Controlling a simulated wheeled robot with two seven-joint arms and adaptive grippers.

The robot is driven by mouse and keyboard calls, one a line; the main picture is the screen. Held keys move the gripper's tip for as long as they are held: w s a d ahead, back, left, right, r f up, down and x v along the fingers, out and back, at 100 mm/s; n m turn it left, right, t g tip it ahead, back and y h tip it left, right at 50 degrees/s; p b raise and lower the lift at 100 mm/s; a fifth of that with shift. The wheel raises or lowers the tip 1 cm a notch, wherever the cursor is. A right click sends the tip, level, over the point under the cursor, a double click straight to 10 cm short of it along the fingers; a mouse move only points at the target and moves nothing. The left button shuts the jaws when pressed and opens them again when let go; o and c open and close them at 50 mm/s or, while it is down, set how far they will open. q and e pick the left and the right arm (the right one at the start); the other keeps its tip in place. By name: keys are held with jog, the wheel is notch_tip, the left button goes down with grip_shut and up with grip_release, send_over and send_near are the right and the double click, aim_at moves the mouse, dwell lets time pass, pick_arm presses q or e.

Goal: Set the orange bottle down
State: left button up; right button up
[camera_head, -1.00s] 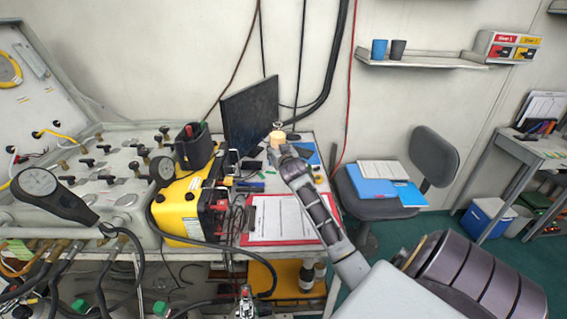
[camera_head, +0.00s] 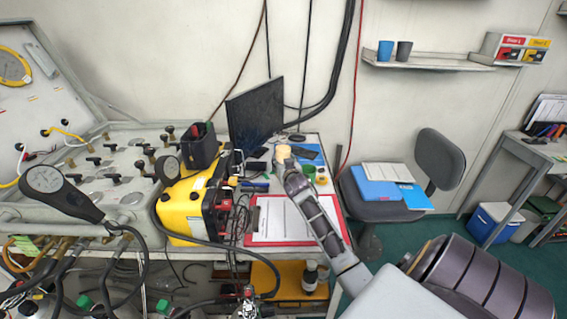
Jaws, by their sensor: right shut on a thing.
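My right arm reaches in from the lower right over the back of the desk. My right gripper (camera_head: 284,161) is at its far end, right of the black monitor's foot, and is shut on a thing. A small pale-orange patch (camera_head: 283,151) shows at the gripper's tip and looks like part of the orange bottle. The rest of the bottle is hidden behind my gripper and wrist, so I cannot tell whether its base touches the desk. My left gripper is not in view.
A black monitor (camera_head: 256,113) stands just left of the gripper. A red clipboard with paper (camera_head: 279,222) lies in front, partly under my forearm. A green tape roll (camera_head: 309,171) and blue folder (camera_head: 307,153) lie close right. A yellow unit (camera_head: 183,211) stands left.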

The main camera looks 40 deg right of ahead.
jog(key=shift+f, duration=1.75)
jog(key=o, duration=1)
jog(key=shift+f, duration=0.2)
jog(key=o, duration=0.4)
jog(key=shift+r, duration=0.15)
jog(key=shift+s+a, duration=0.15)
jog(key=shift+s, duration=0.15)
jog(key=shift+s+a+r, duration=0.1)
jog(key=shift+s+a, duration=0.2)
jog(key=shift+s, duration=0.2)
jog(key=shift+v, duration=0.75)
jog(key=v, duration=0.3)
jog(key=shift+s+a, duration=0.1)
jog(key=shift+s, duration=0.1)
jog(key=v, duration=0.2)
jog(key=shift+s+a+r, duration=0.1)
jog(key=shift+s, duration=0.15)
jog(key=shift+v, duration=1.35)
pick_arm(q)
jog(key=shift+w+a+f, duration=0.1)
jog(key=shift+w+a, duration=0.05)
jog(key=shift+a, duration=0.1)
